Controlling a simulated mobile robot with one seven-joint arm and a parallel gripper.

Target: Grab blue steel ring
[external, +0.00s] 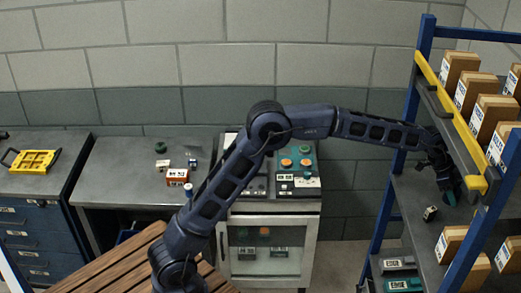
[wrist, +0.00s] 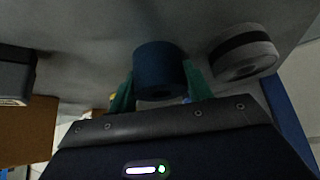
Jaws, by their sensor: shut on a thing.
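The blue steel ring (wrist: 158,66) shows in the wrist view as a short dark-blue cylinder at the upper middle. My gripper (wrist: 160,86) has its green fingertips on either side of it and is shut on it. In the external view my gripper (external: 447,188) reaches into the blue-framed rack at the right, over its middle shelf (external: 415,196). The ring cannot be made out there. In the wrist view the ring appears at or close to the grey shelf surface; I cannot tell whether it is lifted.
A grey ring with a black band (wrist: 243,52) lies close beside the blue ring. The yellow-edged upper shelf (external: 449,105) with several cardboard boxes (external: 459,70) is just above my gripper. More boxes (external: 449,243) stand at the shelf's right. A blue rack post (external: 395,190) stands left.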

